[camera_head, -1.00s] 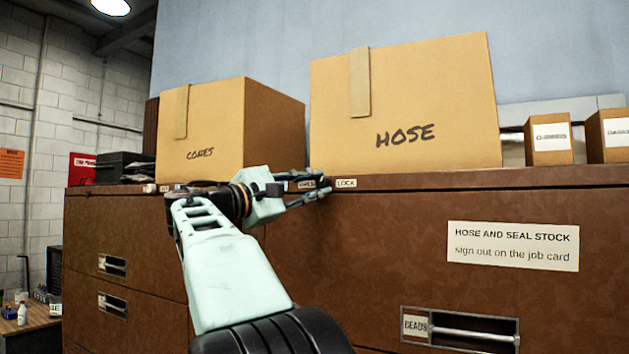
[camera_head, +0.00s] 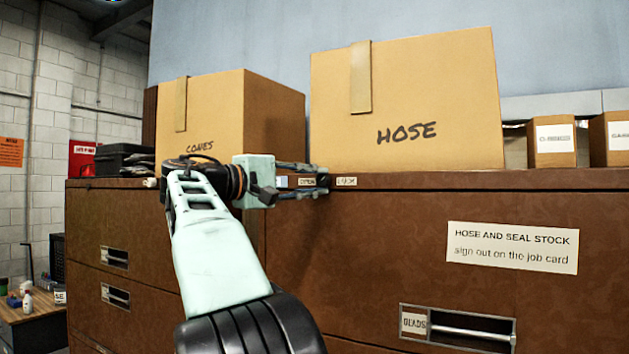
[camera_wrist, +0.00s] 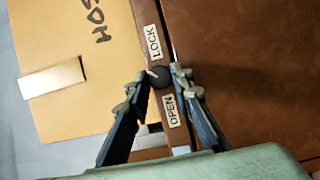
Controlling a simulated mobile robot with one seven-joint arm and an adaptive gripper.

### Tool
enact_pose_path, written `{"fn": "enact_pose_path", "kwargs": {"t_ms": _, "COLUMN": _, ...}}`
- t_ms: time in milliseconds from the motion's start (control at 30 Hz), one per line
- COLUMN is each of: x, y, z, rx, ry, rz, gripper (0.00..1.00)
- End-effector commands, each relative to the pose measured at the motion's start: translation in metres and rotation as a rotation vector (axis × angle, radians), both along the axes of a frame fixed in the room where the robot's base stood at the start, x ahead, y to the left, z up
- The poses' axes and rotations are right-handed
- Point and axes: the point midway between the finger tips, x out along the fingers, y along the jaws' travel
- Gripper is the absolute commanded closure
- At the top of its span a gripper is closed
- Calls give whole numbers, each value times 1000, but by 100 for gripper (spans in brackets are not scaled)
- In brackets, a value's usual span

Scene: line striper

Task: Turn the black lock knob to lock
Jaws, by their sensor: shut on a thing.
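The black lock knob (camera_wrist: 160,78) is on the cabinet's front top rail, between a LOCK label (camera_wrist: 152,42) and an OPEN label (camera_wrist: 172,111) in the wrist view. A small white mark shows on the knob's upper-left side, and does not point straight at either label. My gripper (camera_wrist: 159,75) is shut on the knob, one fingertip on each side of it. In the head view my gripper (camera_head: 324,180) reaches the rail from the left, between the OPEN label (camera_head: 307,182) and the LOCK label (camera_head: 346,181); the fingers largely hide the knob there.
The brown cabinet (camera_head: 380,235) carries a HOSE box (camera_head: 430,95) just behind the knob and a CONES box (camera_head: 212,110) to the left. A drawer handle (camera_head: 460,333) is low at the right. Small boxes (camera_head: 553,142) stand at the far right.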

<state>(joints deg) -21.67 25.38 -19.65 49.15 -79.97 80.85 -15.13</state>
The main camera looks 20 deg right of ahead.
Motion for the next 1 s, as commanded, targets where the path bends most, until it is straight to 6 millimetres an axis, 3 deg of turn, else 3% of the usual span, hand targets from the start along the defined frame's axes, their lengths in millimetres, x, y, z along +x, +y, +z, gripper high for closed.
{"fn": "enact_pose_path", "kwargs": {"t_ms": 267, "x": 0, "y": 0, "z": 0, "rx": 1, "ry": -2, "rz": 0, "gripper": 100}}
{"fn": "enact_pose_path", "kwargs": {"t_ms": 300, "x": 0, "y": 0, "z": 0, "rx": 1, "ry": -2, "rz": 0, "gripper": 77}}
{"fn": "enact_pose_path", "kwargs": {"t_ms": 433, "x": 0, "y": 0, "z": 0, "rx": -1, "ry": -1, "rz": 0, "gripper": 63}}
{"fn": "enact_pose_path", "kwargs": {"t_ms": 767, "x": 0, "y": 2, "z": 0, "rx": 0, "ry": 0, "rz": 1, "gripper": 62}}
{"fn": "enact_pose_path", "kwargs": {"t_ms": 1000, "x": -9, "y": 38, "z": -1, "rx": -1, "ry": 0, "rz": 6, "gripper": 62}}
